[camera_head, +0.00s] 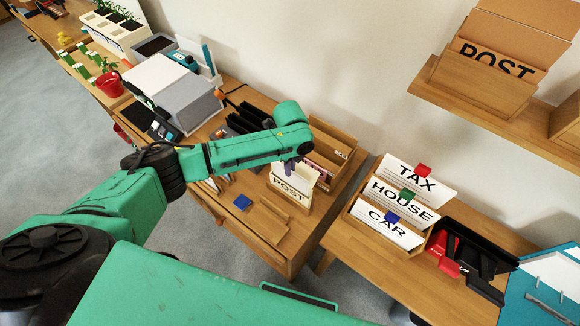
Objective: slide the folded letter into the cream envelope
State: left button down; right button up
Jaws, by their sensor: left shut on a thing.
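My left gripper (289,168) comes in from the left, pointing down at a small wooden holder with a white POST label (289,188). Its fingers are shut on a cream paper piece (305,174) that stands upright just behind the label. I cannot tell whether this piece is the cream envelope or the folded letter, as the gripper and the label hide part of it. No separate letter can be made out. My right gripper is not in view.
A wooden divider box (335,150) stands close behind the holder. Card files labelled TAX, HOUSE and CAR (386,228) stand on the right table. A shelf (500,123) juts out above.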

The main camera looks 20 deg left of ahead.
pick_arm(q)
jog(key=shift+f+b, duration=0.4)
jog(key=shift+f, duration=0.3)
jog(key=c, duration=0.9)
grip_release()
jog(key=o, duration=0.5)
notch_tip(320, 180, up, 3)
jog(key=p, duration=0.3)
jog(key=shift+r, duration=2.6)
jog(key=shift+f, duration=0.1)
